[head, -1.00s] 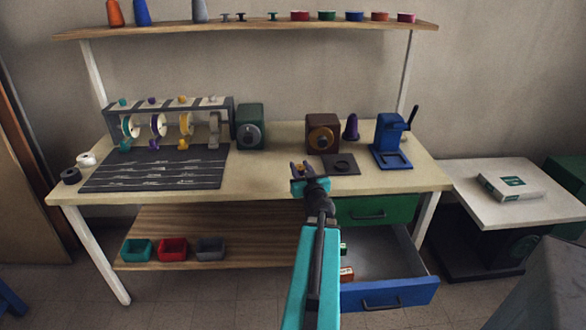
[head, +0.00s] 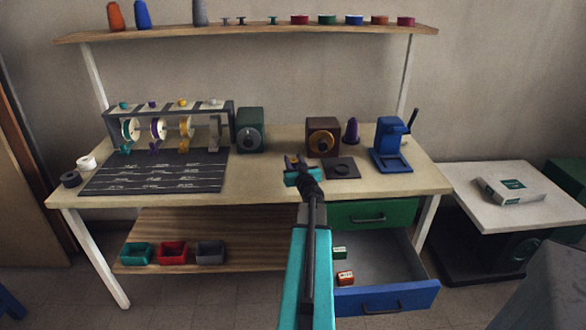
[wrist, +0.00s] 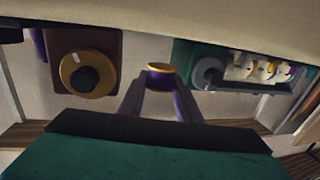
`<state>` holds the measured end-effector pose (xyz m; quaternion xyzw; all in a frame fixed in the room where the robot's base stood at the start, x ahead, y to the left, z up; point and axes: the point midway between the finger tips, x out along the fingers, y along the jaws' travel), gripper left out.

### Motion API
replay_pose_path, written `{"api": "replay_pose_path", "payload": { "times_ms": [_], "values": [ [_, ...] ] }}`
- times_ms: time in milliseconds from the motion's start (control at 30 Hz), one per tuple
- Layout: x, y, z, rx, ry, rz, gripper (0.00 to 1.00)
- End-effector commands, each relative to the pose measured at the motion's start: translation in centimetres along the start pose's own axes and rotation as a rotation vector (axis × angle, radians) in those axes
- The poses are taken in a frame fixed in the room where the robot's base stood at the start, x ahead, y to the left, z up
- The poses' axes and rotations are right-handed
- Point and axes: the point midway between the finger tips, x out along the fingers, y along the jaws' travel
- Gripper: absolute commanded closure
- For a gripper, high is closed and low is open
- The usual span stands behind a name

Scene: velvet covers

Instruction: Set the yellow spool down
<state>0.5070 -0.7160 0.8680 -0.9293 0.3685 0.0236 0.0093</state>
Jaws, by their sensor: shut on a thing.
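The yellow spool (wrist: 161,69) is between the tips of my gripper's purple fingers in the wrist view, showing a yellow rim around a dark purplish face. My gripper (wrist: 160,82) is shut on it. In the head view my gripper (head: 296,162) is over the front middle of the workbench (head: 262,185), and the spool is only a small yellowish patch at its tips. I cannot tell whether the spool touches the bench top.
A brown box with a yellow dial (head: 322,137) stands behind my gripper, beside a dark square plate (head: 342,168) and a blue press (head: 390,146). A green box (head: 250,130), spool rack (head: 170,112) and dark mat (head: 150,180) lie left. The blue drawer (head: 386,296) is open.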

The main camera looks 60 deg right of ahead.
Motion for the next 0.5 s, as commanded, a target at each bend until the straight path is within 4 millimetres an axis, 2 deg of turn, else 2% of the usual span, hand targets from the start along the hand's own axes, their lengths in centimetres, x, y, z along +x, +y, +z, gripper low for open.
{"api": "replay_pose_path", "payload": {
  "times_ms": [233, 400, 500],
  "values": [
    [0.1, 0.0, 0.0, 0.0, 0.0, 0.0, 0.9],
    [1.1, 0.0, 0.1, 0.0, 0.0, -0.001, 0.9],
    [1.0, 0.0, 1.9, 0.002, -0.002, 0.0, 0.9]
  ]
}}
